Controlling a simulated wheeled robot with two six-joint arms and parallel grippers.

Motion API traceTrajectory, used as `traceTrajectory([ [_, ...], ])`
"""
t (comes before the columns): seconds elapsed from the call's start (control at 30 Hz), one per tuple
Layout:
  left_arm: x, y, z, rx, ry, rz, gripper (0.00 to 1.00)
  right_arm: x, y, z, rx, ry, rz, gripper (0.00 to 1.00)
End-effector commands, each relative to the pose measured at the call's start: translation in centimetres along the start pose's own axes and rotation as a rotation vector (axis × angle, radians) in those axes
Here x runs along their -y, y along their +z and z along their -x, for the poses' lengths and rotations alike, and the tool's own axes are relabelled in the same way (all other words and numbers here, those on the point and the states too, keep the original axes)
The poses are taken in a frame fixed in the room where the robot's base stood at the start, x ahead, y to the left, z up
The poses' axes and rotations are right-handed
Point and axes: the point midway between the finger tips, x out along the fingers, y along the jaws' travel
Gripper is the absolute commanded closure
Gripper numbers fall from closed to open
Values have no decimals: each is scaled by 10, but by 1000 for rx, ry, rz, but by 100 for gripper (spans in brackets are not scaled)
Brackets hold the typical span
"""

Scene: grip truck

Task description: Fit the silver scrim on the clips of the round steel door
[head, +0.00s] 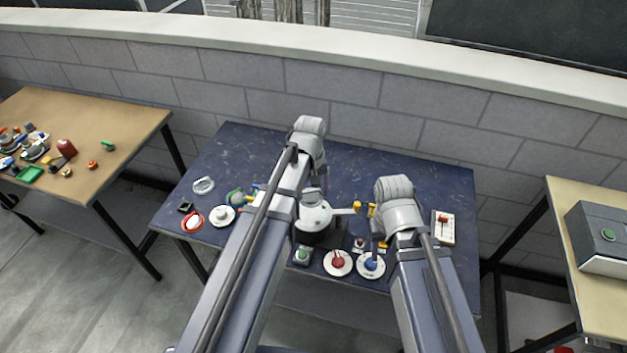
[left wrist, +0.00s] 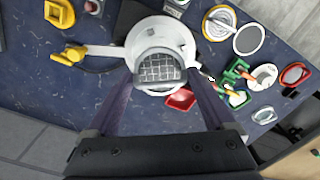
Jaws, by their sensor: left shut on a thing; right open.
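The round steel door (head: 315,217) is a pale disc near the middle of the blue table, with an arm ending in a yellow handle (head: 347,210). In the left wrist view the door (left wrist: 180,33) lies behind the silver scrim (left wrist: 160,69), a grey mesh piece with a rounded rim. My left gripper (left wrist: 160,85) is shut on the scrim and holds it over the door's disc. Whether scrim and door touch I cannot tell; the clips are not clearly visible. In the head view my left arm partly covers the door. My right gripper (head: 376,232) is open at the right, largely hidden by its arm.
Red (head: 338,262) and blue (head: 371,264) knobbed discs sit at the table's front edge. Several small parts, including a red ring (head: 191,220) and a white disc (head: 222,216), lie at the left.

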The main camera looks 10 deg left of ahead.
Motion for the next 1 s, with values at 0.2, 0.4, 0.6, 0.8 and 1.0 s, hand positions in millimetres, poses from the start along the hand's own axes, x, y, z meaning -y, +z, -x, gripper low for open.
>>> traceTrajectory([
  [0.2, 0, 0, -4, 0, 0, 0, 69, 0, 0, -4, 0, 0, 0, 50],
  [0.4, 0, 0, -18, 0, 0, -1, 69, 2, -1, -18, 0, 0, -1, 50],
  [0.6, 0, 0, -37, 0, 0, -1, 69, 4, -2, -37, 0, 0, -1, 50],
  [0.8, 0, 0, -50, 0, 0, -1, 69, 5, -3, -50, 0, 0, -1, 50],
  [1.0, 0, 0, -51, 0, 0, -1, 69, 5, -3, -50, 0, 0, -1, 50],
])
